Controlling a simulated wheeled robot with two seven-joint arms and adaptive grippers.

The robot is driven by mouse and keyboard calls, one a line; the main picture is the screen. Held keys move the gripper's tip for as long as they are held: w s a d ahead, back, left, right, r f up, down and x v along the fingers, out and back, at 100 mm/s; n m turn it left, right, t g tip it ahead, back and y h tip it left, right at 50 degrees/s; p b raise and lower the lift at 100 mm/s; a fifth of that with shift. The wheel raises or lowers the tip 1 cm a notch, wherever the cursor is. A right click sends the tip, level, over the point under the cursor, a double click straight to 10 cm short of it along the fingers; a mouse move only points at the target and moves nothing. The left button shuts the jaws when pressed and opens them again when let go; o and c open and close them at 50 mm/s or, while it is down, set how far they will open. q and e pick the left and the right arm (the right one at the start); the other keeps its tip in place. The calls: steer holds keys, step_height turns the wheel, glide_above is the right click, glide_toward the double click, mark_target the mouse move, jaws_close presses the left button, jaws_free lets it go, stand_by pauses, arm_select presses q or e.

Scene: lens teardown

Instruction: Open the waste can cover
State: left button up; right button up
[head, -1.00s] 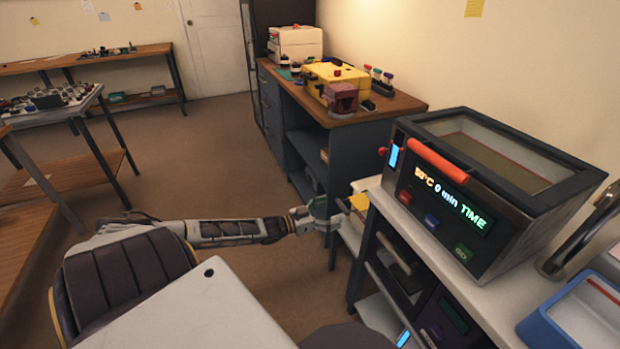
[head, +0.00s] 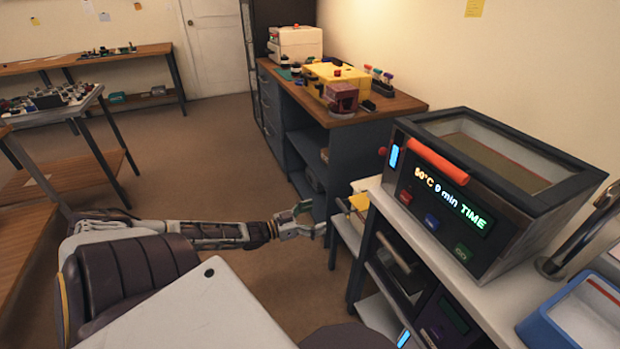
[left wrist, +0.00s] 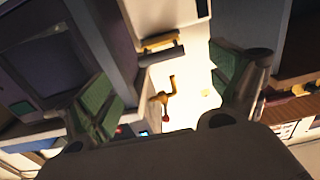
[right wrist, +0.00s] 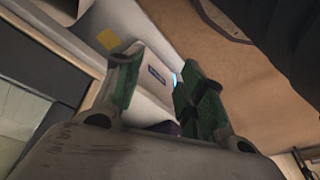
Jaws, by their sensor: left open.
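I cannot make out the waste can or its cover for certain in any view. In the head view my left gripper (head: 316,219) is open and empty in the air, left of the white bench's end. Its green-padded fingers stand wide apart in the left wrist view (left wrist: 165,80). My right gripper (right wrist: 158,70) shows only in the right wrist view. Its green fingers are apart, with a white body bearing a blue label (right wrist: 159,76) seen between and beyond them. I cannot tell whether that body is the waste can, or whether the fingers touch it.
A dark heater box with an orange handle (head: 437,161) stands on the white bench (head: 455,288). A blue tray (head: 545,330) is at lower right. A yellow item (head: 358,202) sits at the bench's far end.

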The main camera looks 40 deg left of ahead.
arm_select(q)
steer(key=shift+v, duration=0.9)
stand_by(0.3)
